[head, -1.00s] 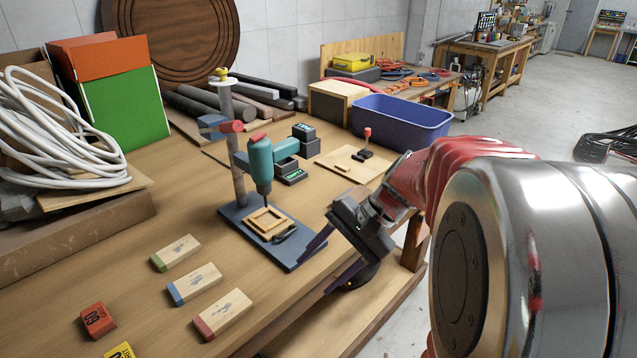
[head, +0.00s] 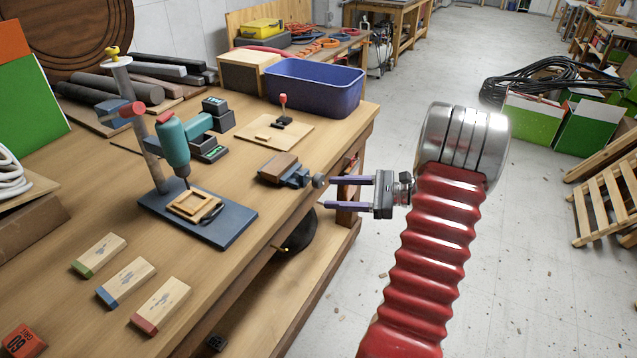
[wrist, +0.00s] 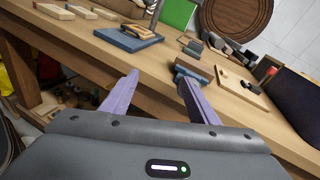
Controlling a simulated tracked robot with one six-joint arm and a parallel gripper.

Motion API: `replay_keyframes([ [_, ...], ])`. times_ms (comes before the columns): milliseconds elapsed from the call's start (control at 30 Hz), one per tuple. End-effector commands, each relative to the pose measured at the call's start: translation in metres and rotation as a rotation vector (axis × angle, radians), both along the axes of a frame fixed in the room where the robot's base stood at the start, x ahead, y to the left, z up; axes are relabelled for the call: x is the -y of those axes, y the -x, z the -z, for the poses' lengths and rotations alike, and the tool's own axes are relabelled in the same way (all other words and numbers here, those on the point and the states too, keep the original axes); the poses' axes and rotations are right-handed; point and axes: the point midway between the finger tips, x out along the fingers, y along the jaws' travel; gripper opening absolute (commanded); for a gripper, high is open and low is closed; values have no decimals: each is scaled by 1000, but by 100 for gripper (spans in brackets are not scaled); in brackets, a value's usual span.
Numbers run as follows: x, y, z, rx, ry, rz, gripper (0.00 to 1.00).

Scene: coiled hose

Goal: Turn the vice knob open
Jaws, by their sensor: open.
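The vice (head: 290,171) sits at the table's right edge in the head view, with a wooden block on top and a blue-grey body. Its round grey knob (head: 319,181) sticks out over the edge towards my gripper. My gripper (head: 328,192) is open and empty, its two purple fingers pointing left at the table edge. The upper fingertip is close to the knob; I cannot tell if they touch. In the wrist view the vice (wrist: 190,70) lies beyond the right finger of my gripper (wrist: 160,79), which hides the knob.
A drill press on a blue base (head: 225,222) stands left of the vice. A board with a red-topped lever (head: 270,133) and a blue bin (head: 315,88) are behind it. Several wooden blocks (head: 128,281) lie at the front left.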

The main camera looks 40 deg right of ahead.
Motion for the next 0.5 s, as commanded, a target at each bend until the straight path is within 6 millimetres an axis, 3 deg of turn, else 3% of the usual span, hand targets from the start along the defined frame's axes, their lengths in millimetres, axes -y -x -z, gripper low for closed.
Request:
replay_keyframes([
  [100,40,15,16,32,-89,101,55],
  [200,61,25,23,55,-134,158,55],
  [300,73,30,27,69,-160,188,55],
  [500,76,31,28,73,-167,196,55],
])
